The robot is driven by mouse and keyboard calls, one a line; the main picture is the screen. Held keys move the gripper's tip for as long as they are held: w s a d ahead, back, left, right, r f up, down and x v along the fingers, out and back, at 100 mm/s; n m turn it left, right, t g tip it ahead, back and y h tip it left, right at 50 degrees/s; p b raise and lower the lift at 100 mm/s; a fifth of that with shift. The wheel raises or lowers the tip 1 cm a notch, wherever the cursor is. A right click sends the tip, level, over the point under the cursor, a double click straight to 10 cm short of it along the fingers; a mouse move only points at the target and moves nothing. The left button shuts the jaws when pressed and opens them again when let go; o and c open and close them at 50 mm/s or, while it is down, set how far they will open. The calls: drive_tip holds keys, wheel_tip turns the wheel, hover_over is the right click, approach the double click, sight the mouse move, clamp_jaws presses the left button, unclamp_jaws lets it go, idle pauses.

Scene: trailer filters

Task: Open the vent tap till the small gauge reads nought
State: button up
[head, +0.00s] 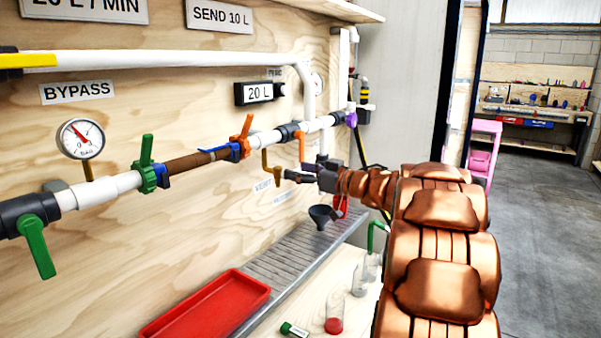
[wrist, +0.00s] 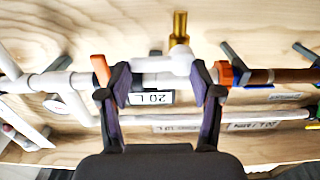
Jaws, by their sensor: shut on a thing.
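A brass vent tap (head: 267,165) hangs under the white pipe at mid-bench; its brass end also shows in the wrist view (wrist: 180,27). My gripper (head: 290,177) is at the tap, with its dark fingers on either side of the white fitting in the wrist view (wrist: 161,84). It is shut on the tap, but the exact contact is unclear. A round gauge (head: 80,138) at the left has its red needle pointing up-left, with its scale too small to read. Another round dial (head: 317,84) is partly hidden behind the pipe; its reading is hidden.
Orange levers (head: 246,127) (head: 302,147) flank the tap. Green-handled valves (head: 147,150) and a brown filter section (head: 190,163) are further left. Below stand a dark funnel (head: 322,214), a red tray (head: 215,306) and clear beakers (head: 360,280). The floor at right is clear.

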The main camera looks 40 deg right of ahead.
drive_tip(key=n, duration=0.4)
drive_tip(key=shift+s+a+r, duration=0.1)
drive_tip(key=shift+a+r, duration=0.1)
drive_tip(key=shift+r, duration=0.15)
drive_tip(key=n+b, duration=0.1)
drive_tip(key=n, duration=0.2)
drive_tip(key=shift+s+a+r+n+b, duration=0.1)
drive_tip(key=shift+a+r+n+b, duration=0.1)
drive_tip(key=shift+a+n+b, duration=0.15)
drive_tip(key=n, duration=0.1)
drive_tip(key=n+b, duration=0.2)
drive_tip(key=shift+s+a+n, duration=0.1)
drive_tip(key=shift+a+n, duration=0.15)
drive_tip(key=shift+n, duration=0.1)
drive_tip(key=shift+s+a+r+n+b, duration=0.1)
drive_tip(key=shift+a+n+b, duration=0.15)
drive_tip(key=shift+n+b, duration=0.65)
drive_tip(key=shift+s+a+r+n+b, duration=0.15)
drive_tip(key=shift+n+b, duration=0.45)
drive_tip(key=shift+n, duration=0.6)
drive_tip(key=shift+w, duration=0.1)
drive_tip(key=o, duration=1.1)
drive_tip(key=shift+o, duration=0.2)
